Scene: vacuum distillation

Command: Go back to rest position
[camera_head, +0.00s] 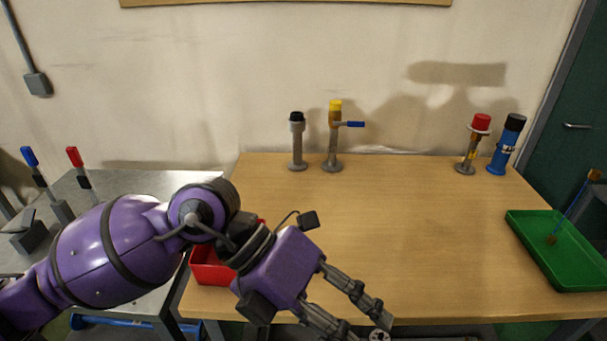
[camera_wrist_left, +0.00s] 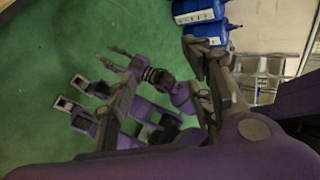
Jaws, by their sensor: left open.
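My left gripper (camera_head: 368,326) is at the table's front edge in the head view, its two fingers spread and nothing between them. Its fingers also show in the left wrist view (camera_wrist_left: 160,62), apart and empty, over a green floor. My purple left arm comes in from the left and hides part of a red tray. My right gripper is not in the head view. Purple and grey parts of my own body show below in the left wrist view, and I cannot make out the right gripper's jaws among them.
On the wooden table (camera_head: 400,240) stand a black-topped post (camera_head: 297,143), a yellow-topped post (camera_head: 334,138), a red-topped post (camera_head: 473,146) and a blue cylinder (camera_head: 507,146). A green tray (camera_head: 565,270) is right, the red tray (camera_head: 207,267) left. The table's middle is clear. Blue barrels (camera_wrist_left: 198,12) stand on the floor.

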